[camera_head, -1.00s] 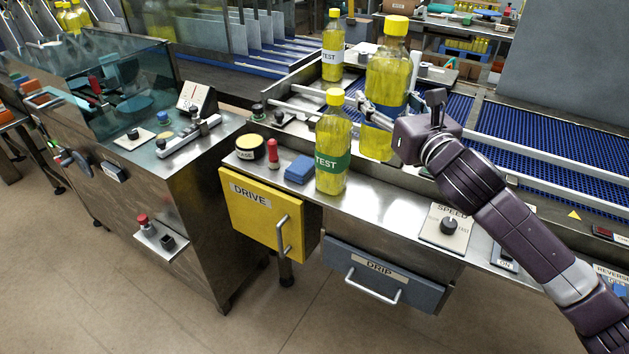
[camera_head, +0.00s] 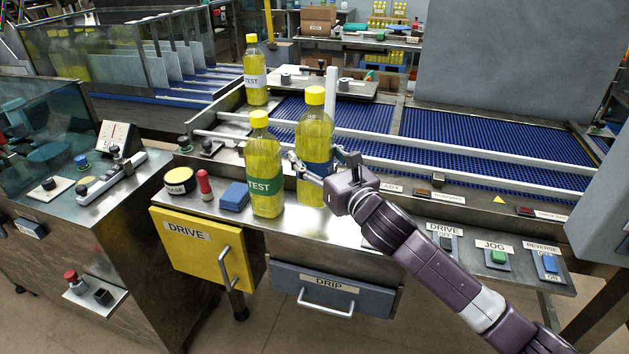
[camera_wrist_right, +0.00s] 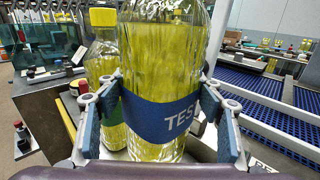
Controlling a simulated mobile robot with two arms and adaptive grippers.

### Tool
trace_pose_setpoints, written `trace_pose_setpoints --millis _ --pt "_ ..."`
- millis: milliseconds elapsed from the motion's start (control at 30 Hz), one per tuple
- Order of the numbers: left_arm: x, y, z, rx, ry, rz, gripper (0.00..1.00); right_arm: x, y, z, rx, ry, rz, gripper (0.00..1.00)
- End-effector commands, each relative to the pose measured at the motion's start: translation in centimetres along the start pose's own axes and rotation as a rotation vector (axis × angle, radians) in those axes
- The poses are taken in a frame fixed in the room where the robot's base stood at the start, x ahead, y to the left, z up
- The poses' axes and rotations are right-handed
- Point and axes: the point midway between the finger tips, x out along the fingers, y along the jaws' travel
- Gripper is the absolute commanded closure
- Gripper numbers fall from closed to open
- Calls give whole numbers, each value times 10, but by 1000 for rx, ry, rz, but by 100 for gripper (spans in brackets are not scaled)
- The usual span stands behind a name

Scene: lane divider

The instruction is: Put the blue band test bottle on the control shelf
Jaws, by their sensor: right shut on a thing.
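The blue band test bottle (camera_head: 314,135), yellow with a yellow cap, is upright in my right gripper (camera_head: 322,163). The fingers are closed on both sides of its blue TEST band (camera_wrist_right: 150,115) in the right wrist view. The bottle is at the steel control shelf (camera_head: 330,232), just right of the green band test bottle (camera_head: 264,160). Its base is at or very close to the shelf top; I cannot tell if it touches. My left gripper is out of view.
A white band bottle (camera_head: 255,75) stands behind. Buttons, including a green JOG button (camera_head: 498,256), line the shelf's right part.

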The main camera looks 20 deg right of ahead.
Motion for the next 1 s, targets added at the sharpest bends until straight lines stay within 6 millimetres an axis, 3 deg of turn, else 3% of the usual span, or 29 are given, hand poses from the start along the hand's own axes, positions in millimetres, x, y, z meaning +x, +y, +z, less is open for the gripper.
trace_pose_setpoints --millis 600,967,1000 --pt "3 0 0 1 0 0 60 0 0 -61 1 -9 1 94" --pt "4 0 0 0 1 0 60 0 0 -64 -2 -10 2 94" --pt "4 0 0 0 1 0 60 0 0 -69 -1 -1 0 37"
